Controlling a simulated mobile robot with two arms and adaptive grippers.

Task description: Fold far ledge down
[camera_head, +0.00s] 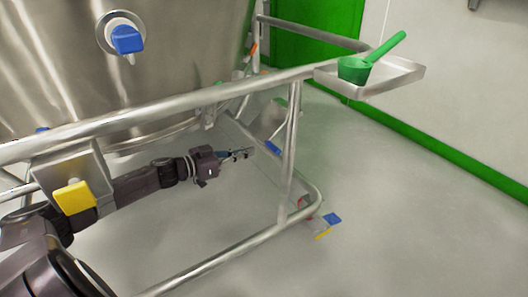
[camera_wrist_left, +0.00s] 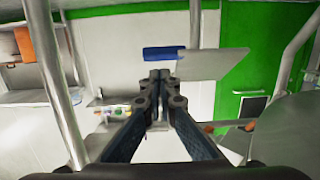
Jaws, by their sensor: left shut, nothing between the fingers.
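In the head view a flat grey ledge-like plate (camera_head: 270,118) shows beyond the near rail, tilted, with a blue tab (camera_head: 272,147) below it. The wrist view shows a pale grey plate (camera_wrist_left: 212,64) and a blue tab (camera_wrist_left: 163,53) ahead of the fingers; I take them to be the same parts. My left gripper (camera_head: 249,153) reaches through the frame, its fingertips just left of the blue tab. In the wrist view its fingertips (camera_wrist_left: 160,75) are together and empty, just below the tab; contact cannot be told. My right gripper is not in view.
Steel rails (camera_head: 190,101) and an upright post (camera_head: 291,145) surround my left arm. A tray (camera_head: 408,75) at the frame's corner holds a green scoop (camera_head: 354,69). A panel with a yellow tab (camera_head: 74,197) hangs at the near left.

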